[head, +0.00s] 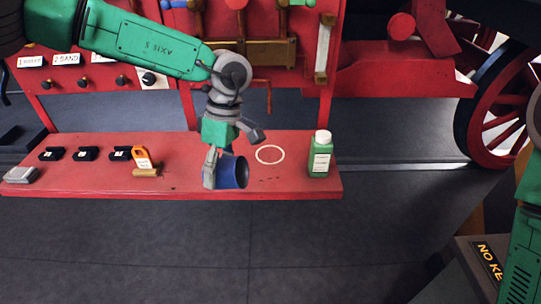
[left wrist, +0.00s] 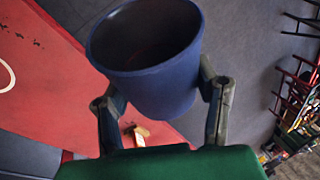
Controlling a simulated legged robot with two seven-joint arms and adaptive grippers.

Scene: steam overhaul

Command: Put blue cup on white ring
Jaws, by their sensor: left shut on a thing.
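The blue cup (head: 232,173) is held by my left gripper (head: 229,160) over the front part of the red bench. The cup is tipped on its side, its mouth facing right in the head view. In the left wrist view the cup (left wrist: 150,80) sits between both fingers, its mouth toward the top. I cannot tell whether it touches the bench. The white ring (head: 258,158) is flat on the bench, right of and behind the cup, and empty. Part of the ring (left wrist: 10,77) shows at the left edge of the wrist view. My right gripper is out of view.
A green bottle with a white cap (head: 320,158) stands on the red bench (head: 290,185), right of the ring. An orange-handled tool (head: 143,160) and several black blocks (head: 86,154) are on its left. A red panel with hanging tools (head: 258,52) rises behind.

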